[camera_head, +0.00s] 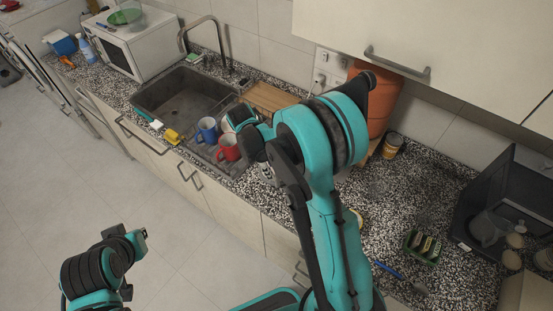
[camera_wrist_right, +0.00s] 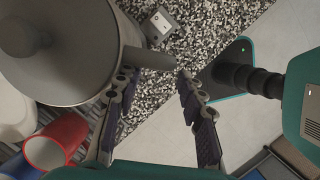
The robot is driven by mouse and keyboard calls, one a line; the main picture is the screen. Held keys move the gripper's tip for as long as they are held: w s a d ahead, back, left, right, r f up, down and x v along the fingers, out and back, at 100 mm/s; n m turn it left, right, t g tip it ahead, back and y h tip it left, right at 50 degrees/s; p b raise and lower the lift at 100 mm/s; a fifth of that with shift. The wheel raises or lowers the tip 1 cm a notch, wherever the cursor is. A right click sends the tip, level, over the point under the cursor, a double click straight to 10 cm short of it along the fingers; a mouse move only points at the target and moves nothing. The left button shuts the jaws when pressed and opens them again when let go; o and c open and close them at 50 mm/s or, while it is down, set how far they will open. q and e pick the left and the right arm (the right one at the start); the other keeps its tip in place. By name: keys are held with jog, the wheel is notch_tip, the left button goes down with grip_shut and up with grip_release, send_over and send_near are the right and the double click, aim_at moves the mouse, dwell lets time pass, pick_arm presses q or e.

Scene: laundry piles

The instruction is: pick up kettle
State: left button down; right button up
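The kettle (camera_wrist_right: 60,60) is a grey, round-bodied pot with a dark lid knob, at the upper left of the right wrist view. Its stubby handle (camera_wrist_right: 146,62) sticks out to the right. My right gripper (camera_wrist_right: 158,76) is open, with its two fingers apart and the handle at the gap between their tips. I cannot tell whether either finger touches it. In the head view my right arm hides most of the kettle's area on the counter. My left gripper (camera_head: 138,240) is at the lower left, over the floor; its fingers do not show clearly.
Red (camera_head: 228,148) and blue (camera_head: 207,129) mugs stand by the sink (camera_head: 165,92). A terracotta container (camera_head: 378,100) and a yellow can (camera_head: 392,145) stand behind my right arm. A green tray (camera_head: 424,247) and a black appliance (camera_head: 505,195) are at the right. Cabinets hang above.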

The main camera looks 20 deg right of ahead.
jog(key=x, duration=0.5)
jog(key=shift+s+d+f, duration=0.15)
jog(key=shift+s+f, duration=0.15)
jog(key=shift+f, duration=0.05)
jog(key=shift+r, duration=0.1)
grip_shut()
